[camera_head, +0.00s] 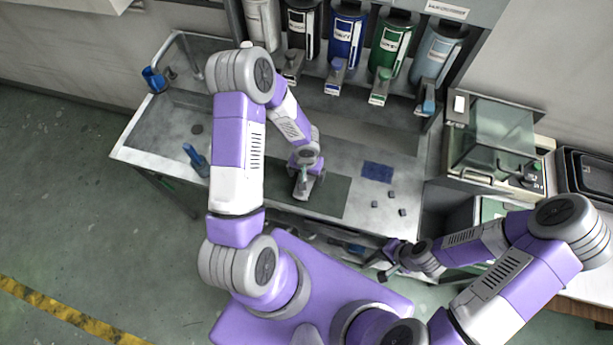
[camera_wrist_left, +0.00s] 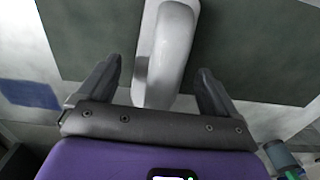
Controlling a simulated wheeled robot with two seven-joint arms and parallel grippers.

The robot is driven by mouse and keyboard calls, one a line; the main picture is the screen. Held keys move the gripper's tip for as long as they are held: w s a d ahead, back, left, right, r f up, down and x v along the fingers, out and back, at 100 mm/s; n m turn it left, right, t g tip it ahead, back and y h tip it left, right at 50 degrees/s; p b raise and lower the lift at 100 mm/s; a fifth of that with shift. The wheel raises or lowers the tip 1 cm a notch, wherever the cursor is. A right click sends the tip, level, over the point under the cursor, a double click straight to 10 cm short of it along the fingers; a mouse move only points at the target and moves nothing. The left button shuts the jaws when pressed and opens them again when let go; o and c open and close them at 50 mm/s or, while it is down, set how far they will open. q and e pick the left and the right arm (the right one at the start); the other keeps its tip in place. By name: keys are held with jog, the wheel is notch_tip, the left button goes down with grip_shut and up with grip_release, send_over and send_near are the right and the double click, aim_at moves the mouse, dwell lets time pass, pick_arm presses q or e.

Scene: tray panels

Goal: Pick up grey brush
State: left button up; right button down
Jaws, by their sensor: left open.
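The grey brush (camera_wrist_left: 165,55) lies on a dark mat (camera_wrist_left: 255,45); its pale rounded handle shows in the left wrist view, running between my left fingers. In the head view its pale end (camera_head: 301,190) shows just below my left gripper (camera_head: 306,172). My left gripper, also in the left wrist view (camera_wrist_left: 157,85), is open with one finger on each side of the handle. Gaps show beside the handle, so it is not gripped. The brush's far end is cut off in the wrist view. My right gripper (camera_head: 385,262) hangs open and empty near the bench's front edge.
A blue cloth (camera_head: 377,172) and several small dark blocks (camera_head: 390,194) lie right of the mat (camera_head: 335,196). A blue brush-like item (camera_head: 196,158) stands by the sink at left. Several dispensers (camera_head: 346,40) hang behind. A glass-covered machine (camera_head: 497,140) stands at right.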

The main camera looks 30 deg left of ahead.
pick_arm(q)
jog(key=shift+f, duration=0.15)
jog(key=c, duration=1.2)
notch_tip(320, 180, up, 10)
jog(key=shift+p, duration=0.7)
